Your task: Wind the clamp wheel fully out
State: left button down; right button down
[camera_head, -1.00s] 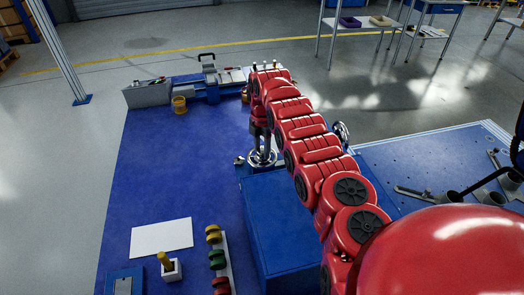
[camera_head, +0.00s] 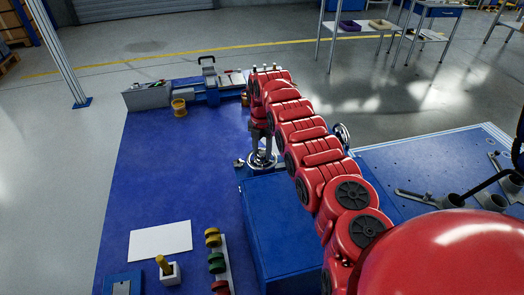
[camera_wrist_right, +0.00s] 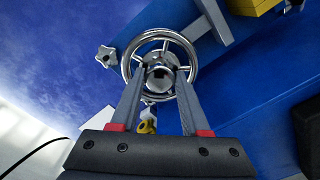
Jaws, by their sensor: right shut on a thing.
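The clamp wheel (camera_head: 262,160) is a chrome handwheel with spokes and a central hub, by the far end of a blue block. It also shows in the right wrist view (camera_wrist_right: 129,72), with my right gripper (camera_wrist_right: 160,76) pointing at its middle. The two grey fingers are shut on the wheel at its hub, one on each side. In the head view my right gripper (camera_head: 262,148) comes down on the wheel from above, and my red arm hides part of the area behind it. My left gripper is not in view.
A silver star knob (camera_wrist_right: 106,56) sits beside the wheel. The blue block (camera_head: 280,225) stands near the wheel. A white sheet (camera_head: 160,240), a yellow-handled piece (camera_head: 164,264) and coloured rings (camera_head: 214,262) lie at the near left. The blue tabletop's middle left is clear.

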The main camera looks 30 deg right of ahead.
jog(key=shift+c, duration=1.9)
grip_release()
jog(key=shift+r, duration=0.1)
notch_tip(320, 180, up, 9)
jog(key=shift+w+f+p, duration=0.1)
jog(key=shift+p, duration=0.35)
notch_tip(320, 180, up, 8)
jog(key=p, duration=0.5)
send_over(261, 152)
jog(key=shift+r+p, duration=0.25)
jog(key=shift+p, duration=0.05)
